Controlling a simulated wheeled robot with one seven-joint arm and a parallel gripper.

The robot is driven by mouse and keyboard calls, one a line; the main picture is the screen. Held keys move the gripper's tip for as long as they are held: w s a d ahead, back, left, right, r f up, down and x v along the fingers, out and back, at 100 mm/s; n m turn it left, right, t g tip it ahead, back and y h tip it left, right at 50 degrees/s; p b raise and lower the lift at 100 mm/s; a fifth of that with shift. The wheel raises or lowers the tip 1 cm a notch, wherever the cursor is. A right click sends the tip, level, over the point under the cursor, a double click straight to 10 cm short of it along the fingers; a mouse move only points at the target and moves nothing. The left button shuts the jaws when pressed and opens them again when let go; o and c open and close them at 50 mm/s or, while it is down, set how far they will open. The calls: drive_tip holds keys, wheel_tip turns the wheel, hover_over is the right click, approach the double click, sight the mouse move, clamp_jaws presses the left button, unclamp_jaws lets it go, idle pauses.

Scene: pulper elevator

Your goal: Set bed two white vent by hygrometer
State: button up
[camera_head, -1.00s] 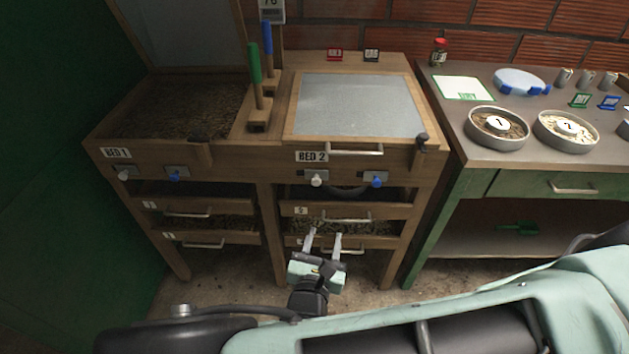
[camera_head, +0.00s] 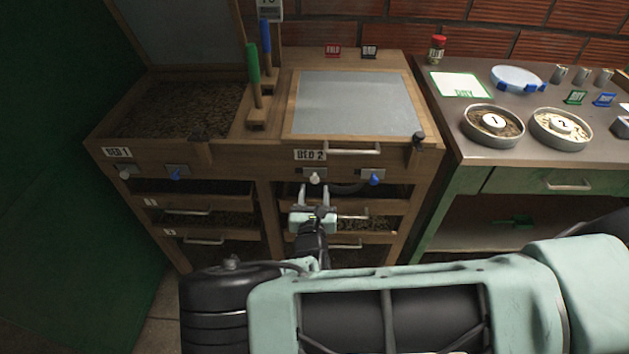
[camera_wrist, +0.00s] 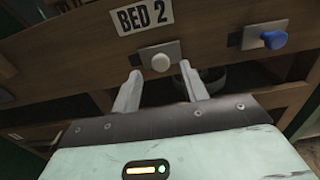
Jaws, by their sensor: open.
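The bed two white vent knob (camera_head: 315,178) sits on a grey plate on the front board below the BED 2 label (camera_head: 310,155). It also shows in the wrist view (camera_wrist: 160,62), just beyond and between my fingertips. My gripper (camera_head: 314,189) is open and empty, just below the white knob, with its fingers pointing at the board. In the wrist view my gripper (camera_wrist: 163,84) appears apart from the knob. The hygrometer (camera_head: 270,8) is probably the grey display at the top edge, cut off, its reading not legible.
A blue knob (camera_head: 375,179) is right of the white one. Bed 1 has a white knob (camera_head: 125,173) and a blue knob (camera_head: 177,174). Drawer handles (camera_head: 345,245) stick out below. A worktable (camera_head: 480,145) with numbered bowls stands at the right.

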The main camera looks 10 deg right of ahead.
sight(315, 181)
drive_tip(key=shift+x, duration=2.05)
clamp_jaws()
drive_tip(key=a, duration=0.1)
drive_tip(key=w+a+b, duration=0.1)
drive_tip(key=a, duration=0.1)
drive_tip(key=shift+a+f, duration=0.1)
drive_tip(key=shift+f, duration=0.05)
drive_tip(key=shift+a, duration=0.2)
unclamp_jaws()
drive_tip(key=shift+a, duration=0.1)
